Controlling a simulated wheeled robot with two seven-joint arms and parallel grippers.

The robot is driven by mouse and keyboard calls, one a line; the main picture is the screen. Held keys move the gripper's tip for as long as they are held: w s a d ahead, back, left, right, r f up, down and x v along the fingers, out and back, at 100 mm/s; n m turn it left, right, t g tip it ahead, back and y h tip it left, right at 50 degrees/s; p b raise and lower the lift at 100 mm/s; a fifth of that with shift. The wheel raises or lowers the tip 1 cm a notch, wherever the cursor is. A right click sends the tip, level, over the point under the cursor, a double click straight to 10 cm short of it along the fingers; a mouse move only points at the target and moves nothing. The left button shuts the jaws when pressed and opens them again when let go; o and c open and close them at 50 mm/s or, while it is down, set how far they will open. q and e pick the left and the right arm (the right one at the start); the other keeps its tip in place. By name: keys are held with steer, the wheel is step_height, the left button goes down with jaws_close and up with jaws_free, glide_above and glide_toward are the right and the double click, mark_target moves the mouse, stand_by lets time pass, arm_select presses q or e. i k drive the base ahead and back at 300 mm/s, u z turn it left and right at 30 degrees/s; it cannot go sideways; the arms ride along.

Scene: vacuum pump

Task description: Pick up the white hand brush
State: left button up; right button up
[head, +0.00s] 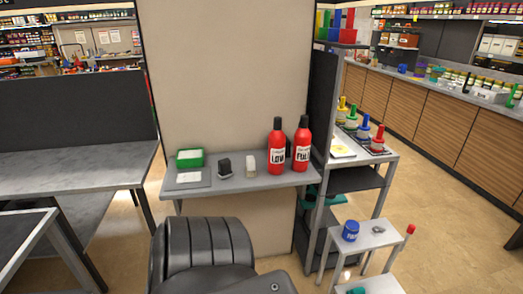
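A small white upright object (251,166) stands on the narrow grey shelf (235,187) in front of the beige panel. It may be the white hand brush, but it is too small to tell. A small dark block (225,168) sits just left of it, apart from it. Neither of my grippers is in view.
Two red bottles (277,150) (301,148) stand right of the white object. A green box (190,158) and a flat grey piece (188,177) lie at the shelf's left. A small table (370,234) holds a blue jar (351,230). A grey table (70,170) stands left.

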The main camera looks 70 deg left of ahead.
mark_target(250, 169)
steer(key=i, duration=1.2)
steer(key=u, duration=1.4)
